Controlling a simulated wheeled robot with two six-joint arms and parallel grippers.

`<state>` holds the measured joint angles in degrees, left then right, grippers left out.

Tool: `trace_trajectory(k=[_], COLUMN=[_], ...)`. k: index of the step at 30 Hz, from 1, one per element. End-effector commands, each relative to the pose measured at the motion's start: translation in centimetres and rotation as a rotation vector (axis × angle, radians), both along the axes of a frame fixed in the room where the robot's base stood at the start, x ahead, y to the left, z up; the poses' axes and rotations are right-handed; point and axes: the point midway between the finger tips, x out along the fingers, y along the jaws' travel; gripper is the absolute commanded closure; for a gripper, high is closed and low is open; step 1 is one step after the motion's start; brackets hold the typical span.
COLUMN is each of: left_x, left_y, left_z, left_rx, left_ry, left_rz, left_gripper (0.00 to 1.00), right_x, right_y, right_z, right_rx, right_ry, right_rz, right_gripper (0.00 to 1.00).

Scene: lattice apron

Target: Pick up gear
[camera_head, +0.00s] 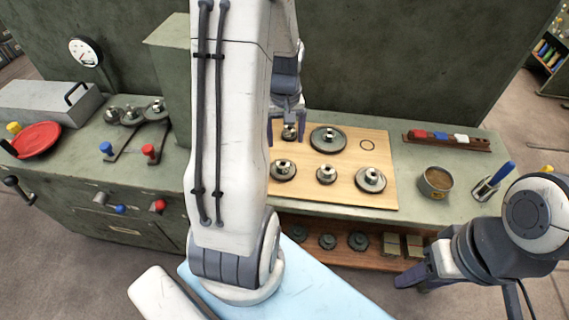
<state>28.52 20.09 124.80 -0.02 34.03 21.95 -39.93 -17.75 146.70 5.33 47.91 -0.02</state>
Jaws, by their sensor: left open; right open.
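Several grey metal gears lie on a light wooden board (345,197) on the green bench. The largest gear (328,139) is at the back middle. A front row holds a left gear (284,171), a smaller middle gear (326,174) and a right gear (370,180). A small gear (289,132) sits at the back left, partly hidden by my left gripper (286,122). This gripper is open and over or around that small gear; I cannot tell whether it touches it. My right gripper (415,280) is open, low at the right, in front of the bench, away from the gears.
A brown tin (435,182) and a cup with a blue-handled tool (487,187) stand right of the board. A rack of coloured blocks (446,139) is behind them. More gears (328,241) lie on the lower shelf. A red dish (37,138) is at left.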

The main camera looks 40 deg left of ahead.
Motion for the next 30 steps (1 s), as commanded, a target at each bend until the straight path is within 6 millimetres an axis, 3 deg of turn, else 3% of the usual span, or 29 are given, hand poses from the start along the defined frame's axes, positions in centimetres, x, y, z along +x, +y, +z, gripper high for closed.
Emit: trace_trajectory(k=[4, 9, 17, 24, 30], left_x=[-0.3, -0.4, -0.3, -0.3, -0.2], left_y=[1.6, 1.5, 1.3, 0.7, 0.8], left_z=[-1.5, -4.2, -6.3, -9.8, -10.9], left_rx=[-0.012, -0.013, -0.012, -0.012, -0.01], left_ry=[0.02, 0.022, 0.02, 0.02, 0.017], left_rz=[0.081, 0.081, 0.077, 0.077, 0.077], left_gripper=[0.16, 0.16, 0.16, 0.16, 0.16], right_x=[0.0, 0.0, 0.0, 0.0, 0.0], right_y=[0.0, 0.0, 0.0, 0.0, 0.0], right_z=[0.0, 0.1, 0.4, 1.0, 1.0], right_rx=[0.0, 0.0, 0.001, 0.001, 0.001], right_ry=[0.0, 0.0, -0.001, -0.001, -0.001], right_rz=[0.0, 0.0, 0.0, 0.0, 0.0], right_gripper=[0.5, 0.5, 0.5, 0.5, 0.5])
